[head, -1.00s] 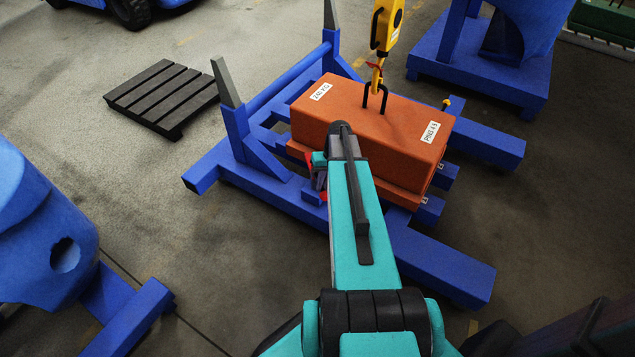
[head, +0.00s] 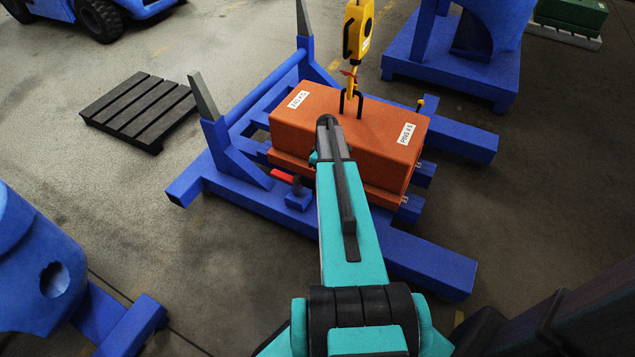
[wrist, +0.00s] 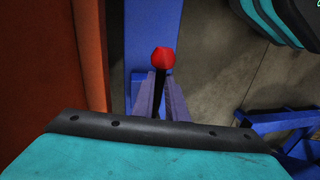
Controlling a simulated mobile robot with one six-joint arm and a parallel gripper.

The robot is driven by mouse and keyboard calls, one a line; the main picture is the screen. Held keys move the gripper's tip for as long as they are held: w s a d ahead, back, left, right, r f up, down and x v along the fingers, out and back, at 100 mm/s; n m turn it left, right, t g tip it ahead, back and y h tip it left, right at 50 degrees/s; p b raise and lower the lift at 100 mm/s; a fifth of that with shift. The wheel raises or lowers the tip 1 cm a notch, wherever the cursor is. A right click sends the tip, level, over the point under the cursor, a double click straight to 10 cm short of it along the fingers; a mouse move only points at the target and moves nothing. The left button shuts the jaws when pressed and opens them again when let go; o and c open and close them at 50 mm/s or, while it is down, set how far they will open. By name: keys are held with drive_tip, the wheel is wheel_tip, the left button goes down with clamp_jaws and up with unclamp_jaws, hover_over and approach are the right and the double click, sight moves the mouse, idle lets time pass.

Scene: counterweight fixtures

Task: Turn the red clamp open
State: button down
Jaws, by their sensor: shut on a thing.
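The red clamp shows in the head view as a short red bar (head: 282,175) with a dark pivot on a small blue block, beside the orange counterweight's near left corner. In the wrist view a red knob (wrist: 163,59) tops a black lever, between the orange side and open floor. My gripper (wrist: 160,85) has its two grey-purple fingers on either side of this black lever, shut on it, with the knob just beyond the tips.
The orange counterweight (head: 345,122) rests on a blue frame (head: 420,262) with upright posts, close beside my gripper. A yellow hoist hook (head: 356,35) hangs over it. A dark pallet (head: 138,110) lies at left.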

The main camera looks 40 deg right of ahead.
drive_tip(key=shift+d+n, duration=0.25)
drive_tip(key=shift+n, duration=0.05)
drive_tip(key=c, duration=1.8)
unclamp_jaws()
drive_tip(key=shift+w, duration=0.1)
drive_tip(key=shift+o, duration=0.2)
drive_tip(key=shift+r, duration=0.15)
wheel_tip(320, 180, up, 13)
drive_tip(key=d, duration=0.2)
drive_tip(key=shift+w+d+r+p, duration=0.15)
drive_tip(key=shift+w+d+p, duration=0.1)
drive_tip(key=shift+w+p, duration=0.2)
drive_tip(key=shift+s, duration=0.1)
